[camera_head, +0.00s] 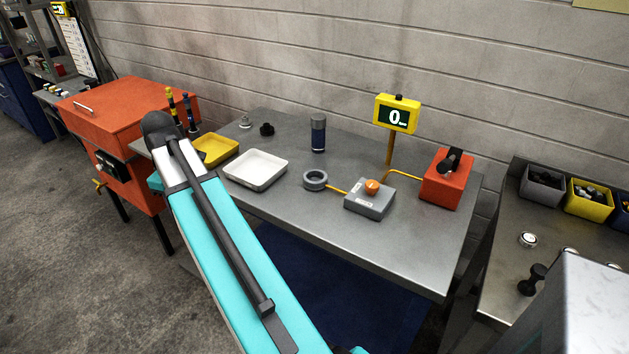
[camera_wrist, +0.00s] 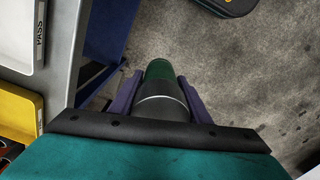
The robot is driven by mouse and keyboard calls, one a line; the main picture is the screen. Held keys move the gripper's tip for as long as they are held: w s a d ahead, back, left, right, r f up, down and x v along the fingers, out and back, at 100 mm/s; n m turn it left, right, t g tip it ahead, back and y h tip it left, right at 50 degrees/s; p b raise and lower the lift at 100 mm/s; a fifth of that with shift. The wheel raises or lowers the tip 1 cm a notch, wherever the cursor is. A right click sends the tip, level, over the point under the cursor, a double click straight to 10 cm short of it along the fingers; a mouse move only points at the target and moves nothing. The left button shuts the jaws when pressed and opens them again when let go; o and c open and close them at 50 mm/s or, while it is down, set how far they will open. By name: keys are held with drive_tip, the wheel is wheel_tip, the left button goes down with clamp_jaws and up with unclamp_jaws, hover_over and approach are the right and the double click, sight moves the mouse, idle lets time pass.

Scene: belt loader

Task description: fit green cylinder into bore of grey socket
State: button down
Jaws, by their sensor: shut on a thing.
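The green cylinder (camera_wrist: 160,70) shows in the wrist view, dark green at its far end, with a dark grey body and a pale ring nearer me. My gripper (camera_wrist: 158,82) is shut on it, one purple finger on each side, over the floor beside the table. The near end of the cylinder is hidden by my gripper's body. In the head view a grey ring-shaped socket (camera_head: 315,175) stands on the table with its bore facing up, apart from my gripper. My gripper is hidden behind my arm in that view.
On the table (camera_head: 420,250) are a white tray (camera_head: 255,168), a yellow tray (camera_head: 216,149), a dark bottle (camera_head: 318,134), a grey button box (camera_head: 370,198) and a red box (camera_head: 447,180). A yellow display post (camera_head: 389,146) rises at the back. An orange cabinet (camera_head: 125,117) stands left.

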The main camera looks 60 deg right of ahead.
drive_tip(key=s+d+r+m, duration=0.1)
drive_tip(key=s+d+r, duration=0.1)
drive_tip(key=s+d, duration=0.7)
drive_tip(key=s+d+r+m+p, duration=0.1)
drive_tip(key=s+d+r+m, duration=0.1)
drive_tip(key=s+d, duration=0.8)
drive_tip(key=shift+s+d+r, duration=0.15)
drive_tip(key=shift+d+r, duration=0.25)
drive_tip(key=shift+r, duration=0.1)
drive_tip(key=d+f+p, duration=0.1)
drive_tip(key=d+p, duration=0.3)
drive_tip(key=d, duration=1)
drive_tip(key=shift+w+d+f, duration=0.2)
drive_tip(key=shift+w+d, duration=0.15)
drive_tip(key=shift+w, duration=0.1)
drive_tip(key=shift+d+f+p, duration=0.35)
drive_tip(key=shift+f+p, duration=0.15)
drive_tip(key=shift+f, duration=0.4)
drive_tip(key=shift+d+f+p, duration=0.3)
drive_tip(key=shift+f+p, duration=0.2)
drive_tip(key=shift+f, duration=0.4)
